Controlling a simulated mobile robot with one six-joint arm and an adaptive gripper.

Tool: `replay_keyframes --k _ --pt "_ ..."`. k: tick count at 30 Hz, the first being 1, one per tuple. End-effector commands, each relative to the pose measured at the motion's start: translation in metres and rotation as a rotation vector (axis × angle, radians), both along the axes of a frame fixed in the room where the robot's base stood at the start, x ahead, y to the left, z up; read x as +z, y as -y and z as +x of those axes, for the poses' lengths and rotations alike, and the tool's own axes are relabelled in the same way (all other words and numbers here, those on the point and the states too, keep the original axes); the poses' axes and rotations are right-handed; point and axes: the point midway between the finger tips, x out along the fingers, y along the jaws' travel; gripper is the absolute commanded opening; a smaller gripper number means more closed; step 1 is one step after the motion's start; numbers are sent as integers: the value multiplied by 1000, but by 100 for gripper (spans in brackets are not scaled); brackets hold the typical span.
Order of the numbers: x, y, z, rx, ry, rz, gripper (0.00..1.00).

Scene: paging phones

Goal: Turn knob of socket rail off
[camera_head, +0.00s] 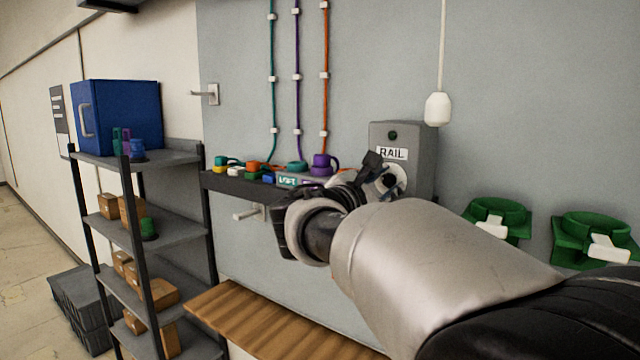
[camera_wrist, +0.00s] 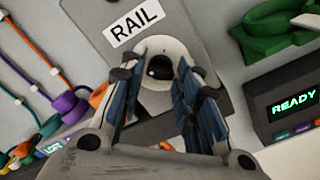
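The grey box labelled RAIL (camera_head: 415,140) is mounted on the wall and has a dark green round lamp near its top. It also shows in the wrist view (camera_wrist: 190,25). Its black knob (camera_wrist: 159,67) sits on a pale round plate below the label. My gripper (camera_wrist: 155,82) is open, with its two fingers on either side of the knob in the wrist view. I cannot tell whether they touch it. In the camera_head view my gripper (camera_head: 378,172) is right in front of the box and partly hides the knob and plate. The knob's setting is unclear.
A pull cord with a white handle (camera_head: 438,108) hangs right of the box. Green holders (camera_head: 497,217) are on the wall at right. A shelf with coloured plugs (camera_head: 225,187) is to the left. A display reading READY (camera_wrist: 293,104) is at right in the wrist view.

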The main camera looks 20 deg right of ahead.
Motion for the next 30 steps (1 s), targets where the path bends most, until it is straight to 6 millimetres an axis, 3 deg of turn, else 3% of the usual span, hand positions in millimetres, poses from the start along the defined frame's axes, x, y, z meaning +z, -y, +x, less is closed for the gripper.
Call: replay_keyframes --k 5,17,30 --pt "0 0 0 0 1 1 45" --pt "0 -5 -3 1 2 1 45" --pt "1 -73 -55 4 2 1 45"
